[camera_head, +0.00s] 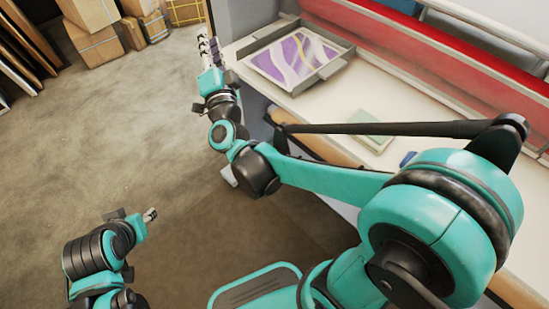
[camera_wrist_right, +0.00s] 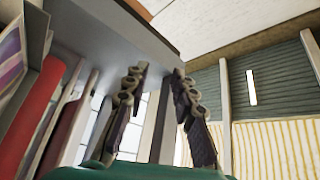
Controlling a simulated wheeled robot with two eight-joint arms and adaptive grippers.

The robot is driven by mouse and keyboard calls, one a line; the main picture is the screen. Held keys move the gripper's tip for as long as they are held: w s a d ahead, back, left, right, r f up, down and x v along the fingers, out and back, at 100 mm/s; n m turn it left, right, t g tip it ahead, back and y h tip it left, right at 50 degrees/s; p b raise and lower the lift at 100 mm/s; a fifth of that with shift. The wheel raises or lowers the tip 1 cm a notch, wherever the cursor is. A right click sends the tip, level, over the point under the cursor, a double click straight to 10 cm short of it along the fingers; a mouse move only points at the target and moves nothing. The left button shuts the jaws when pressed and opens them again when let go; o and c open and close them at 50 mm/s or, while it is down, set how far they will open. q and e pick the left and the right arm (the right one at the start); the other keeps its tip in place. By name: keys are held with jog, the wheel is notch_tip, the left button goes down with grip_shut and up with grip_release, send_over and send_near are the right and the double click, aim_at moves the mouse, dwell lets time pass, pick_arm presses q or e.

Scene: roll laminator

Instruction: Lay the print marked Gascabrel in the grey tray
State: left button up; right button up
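A print with a purple and white swirl pattern (camera_head: 295,58) lies in the grey tray (camera_head: 328,70) on the white worktop; I cannot read any name on it. Part of a purple picture (camera_wrist_right: 10,62) also shows at the left edge of the right wrist view. My right gripper (camera_head: 208,46) is left of the tray, beyond the worktop's edge, pointing away. In the right wrist view its two fingers (camera_wrist_right: 160,100) are apart with nothing between them. My left gripper (camera_head: 150,214) is low over the floor at lower left, small and partly hidden, its finger opening unclear.
A pale green flat item (camera_head: 372,128) lies on the worktop (camera_head: 345,98), partly behind my right arm. The red laminator (camera_head: 430,55) runs along the back. Cardboard boxes (camera_head: 100,45) stand at the upper left. The concrete floor (camera_head: 110,130) at left is clear.

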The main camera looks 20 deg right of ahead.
jog(key=s+a+f+n+g+y, duration=0.3)
jog(key=s+f+n+g+y, duration=0.35)
jog(key=s+f+n, duration=0.35)
jog(key=s+d+f+n+g+h, duration=0.3)
jog(key=s+d+f+g, duration=0.4)
jog(key=s+f, duration=0.5)
jog(key=s+d, duration=0.2)
jog(key=s, duration=0.1)
jog(key=shift+d+f+n, duration=0.2)
jog(key=shift+f+n, duration=0.1)
jog(key=shift+w+g, duration=0.1)
jog(key=shift+g, duration=0.15)
